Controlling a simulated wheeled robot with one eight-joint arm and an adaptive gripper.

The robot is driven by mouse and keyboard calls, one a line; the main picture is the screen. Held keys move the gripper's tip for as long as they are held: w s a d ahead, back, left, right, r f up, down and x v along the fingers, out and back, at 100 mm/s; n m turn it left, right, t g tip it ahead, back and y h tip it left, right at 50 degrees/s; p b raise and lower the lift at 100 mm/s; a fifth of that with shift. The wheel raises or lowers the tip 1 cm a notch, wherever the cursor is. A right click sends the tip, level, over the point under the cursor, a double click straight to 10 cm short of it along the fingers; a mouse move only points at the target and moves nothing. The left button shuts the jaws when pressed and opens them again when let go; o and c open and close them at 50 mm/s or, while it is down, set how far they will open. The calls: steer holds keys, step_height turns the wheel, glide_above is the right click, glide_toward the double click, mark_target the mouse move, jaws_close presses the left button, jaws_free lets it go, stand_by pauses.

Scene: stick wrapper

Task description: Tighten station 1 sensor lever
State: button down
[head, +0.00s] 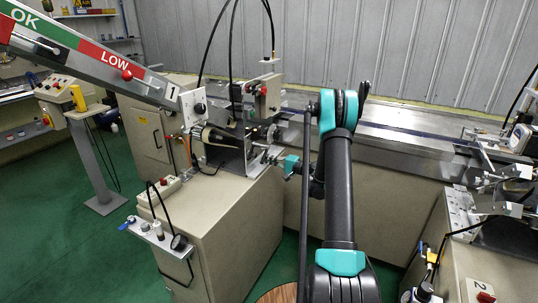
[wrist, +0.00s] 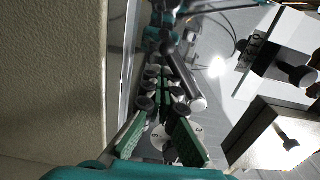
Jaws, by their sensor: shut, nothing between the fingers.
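Station 1 (head: 222,150) is the machine under the slanted scale arm, beside the plate marked "1". My gripper (head: 268,158), with its teal body, reaches in from the right at the station's right side. It is shut and empty. In the wrist view my gripper (wrist: 165,78) points away from the camera, its green-sided fingers drawn together. Dark round knobs (wrist: 300,76) on grey blocks stand to the right of the fingers, apart from them. I cannot tell for sure which part is the sensor lever. Contact at the fingertips cannot be made out.
The slanted arm with green "OK" and red "LOW" bands (head: 90,55) rises to the upper left. A red-buttoned box (head: 263,97) stands above the station. A long metal conveyor (head: 400,130) runs right towards station 2 (head: 480,295).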

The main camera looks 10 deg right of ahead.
mark_target(264, 157)
steer(key=shift+s+a+r, duration=0.15)
steer(key=shift+s+a, duration=0.05)
steer(key=shift+s, duration=0.05)
steer(key=shift+s+a, duration=0.1)
stand_by(0.3)
steer(key=shift+s+a+r, duration=0.15)
steer(key=shift+s+r, duration=0.1)
steer(key=shift+s+a+r, duration=0.1)
steer(key=shift+r, duration=0.05)
stand_by(0.4)
steer(key=shift+s+a+r, duration=0.15)
steer(key=shift+s+r, duration=0.05)
steer(key=shift+r, duration=0.05)
steer(key=shift+s+r, duration=0.1)
steer(key=shift+r, duration=0.05)
stand_by(0.3)
steer(key=shift+a+r, duration=0.1)
steer(key=shift+r, duration=0.05)
steer(key=v, duration=0.7)
stand_by(0.5)
steer(key=shift+s, duration=0.1)
